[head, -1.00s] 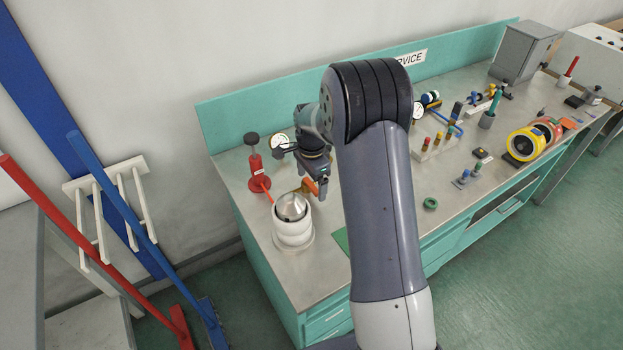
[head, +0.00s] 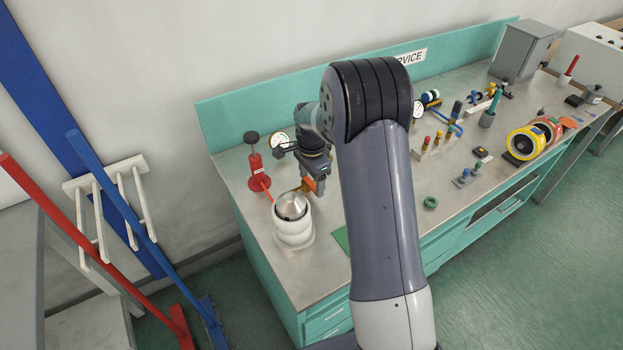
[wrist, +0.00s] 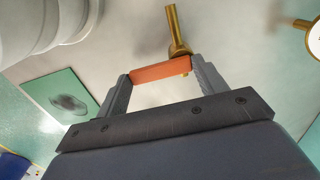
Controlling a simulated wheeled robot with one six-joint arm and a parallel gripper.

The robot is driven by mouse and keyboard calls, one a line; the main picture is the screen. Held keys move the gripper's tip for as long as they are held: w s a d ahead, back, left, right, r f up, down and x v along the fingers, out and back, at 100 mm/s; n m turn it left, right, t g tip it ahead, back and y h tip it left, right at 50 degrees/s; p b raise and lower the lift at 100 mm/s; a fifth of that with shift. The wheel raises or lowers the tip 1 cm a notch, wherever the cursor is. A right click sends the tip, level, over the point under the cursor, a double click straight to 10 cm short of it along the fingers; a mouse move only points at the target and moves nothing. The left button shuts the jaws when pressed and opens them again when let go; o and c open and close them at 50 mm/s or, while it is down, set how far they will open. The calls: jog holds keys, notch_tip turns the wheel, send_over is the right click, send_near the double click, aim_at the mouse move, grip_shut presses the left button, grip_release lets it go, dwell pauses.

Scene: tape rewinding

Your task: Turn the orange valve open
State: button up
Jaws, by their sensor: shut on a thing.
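The valve's orange handle (wrist: 162,70) spans the space between my gripper's two fingers in the wrist view, and both fingers touch it at its ends. My gripper (wrist: 157,74) is shut on it. A brass stem or pipe (wrist: 174,28) stands just beyond the handle's right end. In the head view, my gripper (head: 313,186) is over the left part of the bench, with a bit of the orange handle (head: 308,184) beside it. Most of the valve body is hidden there by the gripper.
A white round vessel with a metal bowl (head: 292,222) stands close in front of the gripper. A red stand (head: 259,172) is to its left, and a gauge (head: 279,143) is behind. A green mat (head: 342,239) lies nearby. Fittings fill the bench's right part.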

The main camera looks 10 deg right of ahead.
jog(key=n, duration=0.2)
jog(key=d+n+b, duration=0.1)
jog(key=shift+w+f+n, duration=0.1)
jog(key=shift+w+n, duration=0.15)
jog(key=shift+n, duration=0.15)
jog(key=n, duration=0.3)
jog(key=w+n+b, duration=0.1)
jog(key=n, duration=0.1)
jog(key=shift+d, duration=0.35)
jog(key=n, duration=0.2)
jog(key=w+n, duration=0.1)
jog(key=n, duration=0.1)
jog(key=shift+d+n, duration=0.1)
jog(key=shift+n, duration=0.3)
jog(key=shift+w+n+b, duration=0.15)
jog(key=shift+w+n, duration=0.1)
jog(key=shift+n, duration=0.75)
jog(key=shift+w+n+b, duration=0.15)
jog(key=shift+w+n, duration=0.1)
jog(key=shift+n, duration=0.75)
jog(key=o, duration=1)
